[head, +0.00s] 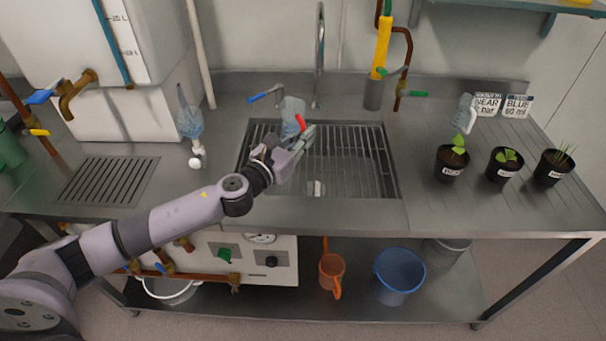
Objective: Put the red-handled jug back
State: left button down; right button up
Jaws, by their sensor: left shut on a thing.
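The red-handled jug (291,106) is a small clear vessel with a red handle at its right side. It is over the back part of the sink grate (350,165), below the blue-lever tap. My left gripper (301,137) reaches in from the left and is shut on the jug's red handle. The fingers hide part of the handle, and I cannot tell whether the jug's base touches the grate. My right gripper is not in view.
A clear bottle-like jug (190,122) stands left of the sink. Another clear jug (466,112) stands at the right, behind several potted plants (451,165) and near two label cards (517,105). A tall tap (319,60) rises behind the sink. The counter front right is clear.

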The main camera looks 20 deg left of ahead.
pick_arm(q)
notch_tip(320, 180, down, 11)
jog(key=b, duration=0.4)
jog(key=shift+r, duration=0.1)
jog(key=shift+f, duration=0.25)
jog(key=shift+b, duration=0.3)
jog(key=shift+f, duration=0.2)
jog(key=c, duration=1.7)
grip_release()
